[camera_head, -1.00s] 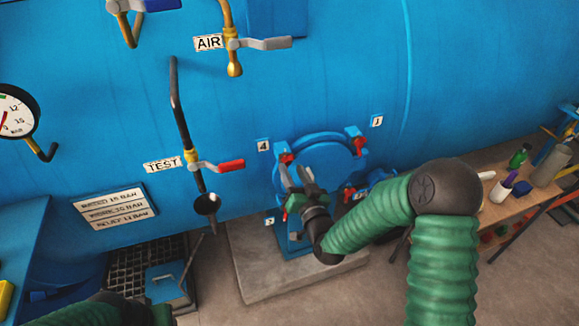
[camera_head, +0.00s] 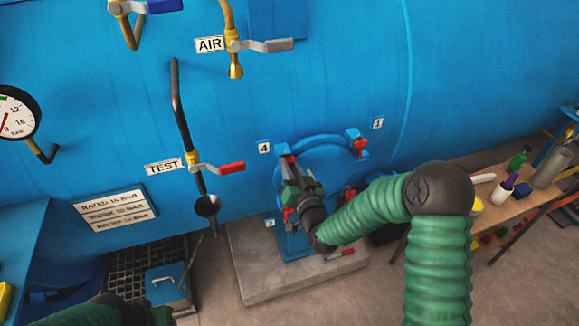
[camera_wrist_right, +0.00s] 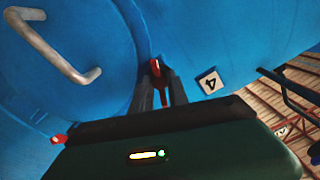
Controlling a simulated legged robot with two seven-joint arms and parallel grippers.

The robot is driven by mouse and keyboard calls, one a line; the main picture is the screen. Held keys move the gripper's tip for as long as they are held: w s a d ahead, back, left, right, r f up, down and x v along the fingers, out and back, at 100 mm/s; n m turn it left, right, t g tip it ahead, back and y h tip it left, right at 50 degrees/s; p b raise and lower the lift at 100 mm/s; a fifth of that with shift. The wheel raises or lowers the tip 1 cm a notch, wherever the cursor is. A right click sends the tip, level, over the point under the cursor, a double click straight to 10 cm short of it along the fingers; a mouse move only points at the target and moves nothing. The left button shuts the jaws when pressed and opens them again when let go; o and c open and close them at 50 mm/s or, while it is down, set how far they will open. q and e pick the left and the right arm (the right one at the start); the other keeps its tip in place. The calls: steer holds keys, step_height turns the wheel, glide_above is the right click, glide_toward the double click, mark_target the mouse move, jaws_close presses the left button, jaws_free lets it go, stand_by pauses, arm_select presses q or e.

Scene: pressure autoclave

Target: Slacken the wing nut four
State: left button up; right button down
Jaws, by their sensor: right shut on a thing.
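The round blue door (camera_head: 325,165) sits low on the big blue vessel, with red wing nuts around its rim. Wing nut four is red and lies by the white "4" label (camera_head: 264,148). My right gripper (camera_head: 289,166) is at this nut and covers most of it in the head view. In the right wrist view, the red wing nut four (camera_wrist_right: 156,67) stands between the two dark fingers (camera_wrist_right: 160,85), which are shut on it. The "4" label (camera_wrist_right: 210,81) is right beside it. My left gripper is out of view; only part of my left arm shows at the bottom left.
Another wing nut (camera_head: 360,146) is at the door's upper right, by label 1 (camera_head: 378,123). A curved grey door handle (camera_wrist_right: 60,50) is near my right gripper. The TEST valve's red lever (camera_head: 231,168) is left of the door. A bench (camera_head: 507,207) with loose items stands right.

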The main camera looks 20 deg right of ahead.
steer(key=shift+f+m+b, duration=0.1)
steer(key=shift+m+b, duration=0.3)
steer(key=shift+m, duration=0.3)
steer(key=c, duration=1.3)
jaws_free()
steer(key=shift+d, duration=0.1)
